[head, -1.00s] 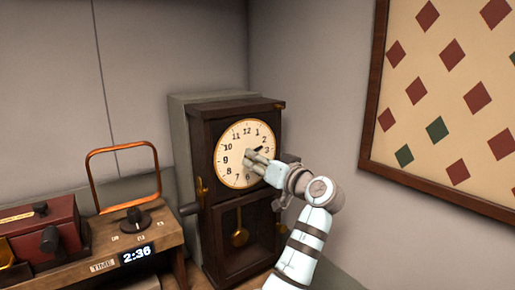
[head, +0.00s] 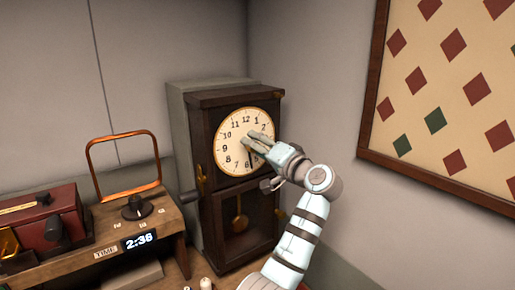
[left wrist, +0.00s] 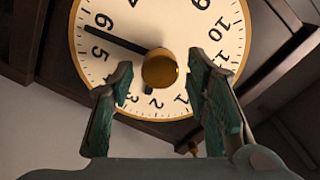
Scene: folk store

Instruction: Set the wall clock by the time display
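The wall clock (head: 225,160) is a dark wooden case with a cream dial and brass pendulum. The time display (head: 139,241) on the wooden desk unit reads 2:38. My left gripper (head: 252,141) is at the dial's middle. In the left wrist view, its open fingers (left wrist: 160,72) stand on either side of the round brass knob (left wrist: 160,68) at the dial's centre, with gaps beside it. The long dark hand (left wrist: 120,42) points between 5 and 6. The short hand is mostly hidden behind the knob and fingers. My right gripper is out of view.
A brass key-like lever (head: 201,177) sits on the clock's left side. The desk unit has a black dial (head: 137,208), a copper-coloured loop frame (head: 90,168) and a red box (head: 45,222). A framed diamond-pattern board (head: 405,95) hangs on the right wall.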

